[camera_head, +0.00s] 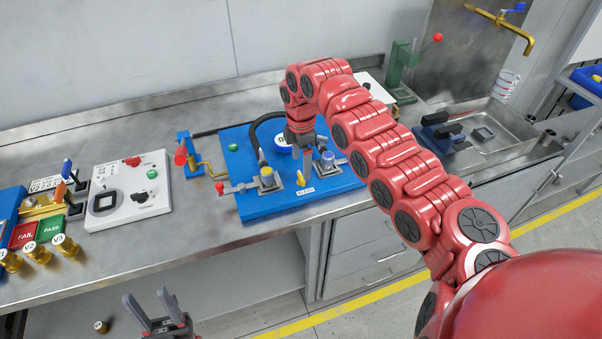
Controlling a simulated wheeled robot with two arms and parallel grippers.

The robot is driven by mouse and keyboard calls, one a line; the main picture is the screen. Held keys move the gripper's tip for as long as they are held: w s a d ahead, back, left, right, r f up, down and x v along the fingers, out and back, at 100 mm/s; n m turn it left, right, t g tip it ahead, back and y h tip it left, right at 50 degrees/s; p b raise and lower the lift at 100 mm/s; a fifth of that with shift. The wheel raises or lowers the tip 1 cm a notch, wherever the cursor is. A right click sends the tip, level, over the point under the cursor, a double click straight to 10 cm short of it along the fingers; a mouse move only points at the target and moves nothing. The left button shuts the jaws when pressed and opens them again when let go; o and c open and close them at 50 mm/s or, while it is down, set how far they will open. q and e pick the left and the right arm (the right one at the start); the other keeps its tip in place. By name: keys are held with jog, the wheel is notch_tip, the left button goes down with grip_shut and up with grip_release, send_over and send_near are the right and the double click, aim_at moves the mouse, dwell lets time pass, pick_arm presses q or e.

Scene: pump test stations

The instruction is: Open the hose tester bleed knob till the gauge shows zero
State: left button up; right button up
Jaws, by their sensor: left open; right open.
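The hose tester is a blue panel (245,212) on the steel bench, with a black hose (256,132) arching over it. A small yellow knob (301,181), apparently the bleed knob, stands by a white label (304,193) at the panel's front; the lettering is too small to read surely. The gauge (281,145) is a blue-rimmed white dial behind it, partly covered by my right gripper, so its needle cannot be read. My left gripper (156,302) is open and empty, low in front of the bench.
Left of the panel stand a red-handled blue pump (187,153), a white box with buttons (126,203), and FAIL and PASS blocks (50,229) with brass fittings. A green press (402,70) and a sink (510,135) lie right. My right arm crosses the panel's right side.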

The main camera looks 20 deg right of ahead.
aim_at(301, 175)
notch_tip(301, 175, up, 12)
jog(key=shift+r, duration=0.25)
dwell(0.4)
